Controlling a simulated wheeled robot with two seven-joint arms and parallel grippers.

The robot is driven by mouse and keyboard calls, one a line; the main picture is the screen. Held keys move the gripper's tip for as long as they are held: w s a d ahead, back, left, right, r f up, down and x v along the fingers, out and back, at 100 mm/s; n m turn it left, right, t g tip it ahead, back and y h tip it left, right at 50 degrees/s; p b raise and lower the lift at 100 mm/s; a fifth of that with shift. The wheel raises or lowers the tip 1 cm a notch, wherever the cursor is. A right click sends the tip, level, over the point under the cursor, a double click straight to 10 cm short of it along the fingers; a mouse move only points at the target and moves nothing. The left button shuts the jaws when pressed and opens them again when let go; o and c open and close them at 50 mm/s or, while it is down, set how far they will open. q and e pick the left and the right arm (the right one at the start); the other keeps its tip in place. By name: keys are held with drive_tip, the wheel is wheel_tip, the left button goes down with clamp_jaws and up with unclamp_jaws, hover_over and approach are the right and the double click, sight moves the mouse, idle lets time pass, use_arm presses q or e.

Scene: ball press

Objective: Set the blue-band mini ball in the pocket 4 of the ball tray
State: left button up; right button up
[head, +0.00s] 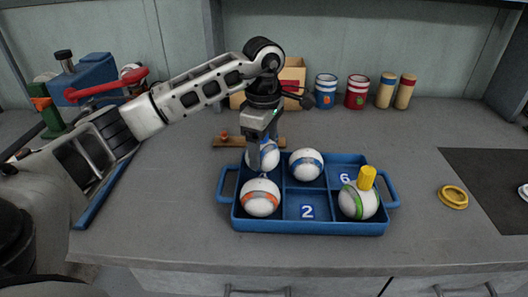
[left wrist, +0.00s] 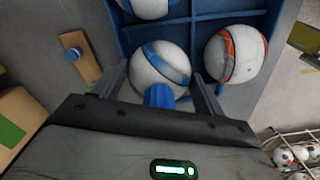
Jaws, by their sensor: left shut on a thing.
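My left gripper (head: 262,160) reaches down over the back-left pocket of the blue ball tray (head: 345,228) and is shut on a white ball with a blue band (head: 275,157). In the left wrist view the blue-band ball (left wrist: 160,65) sits between the jaws (left wrist: 160,90), with a blue peg-like part towards the palm. The ball is in or just over that pocket; the finger hides part of it, and I cannot tell whether it touches the floor. No label 4 is visible. My right gripper is not in view.
Another blue-band ball (head: 306,164) is in the back-middle pocket. An orange-band ball (head: 260,198) is front left; a green-band ball (head: 358,201) with a yellow peg is front right. Pockets marked 2 and 6 look empty. A yellow ring (head: 453,197) lies to the right.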

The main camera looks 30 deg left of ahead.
use_arm(q)
drive_tip(key=shift+f, duration=1)
drive_tip(key=shift+f, duration=0.2)
drive_tip(key=o, duration=1)
drive_tip(key=shift+r, duration=0.1)
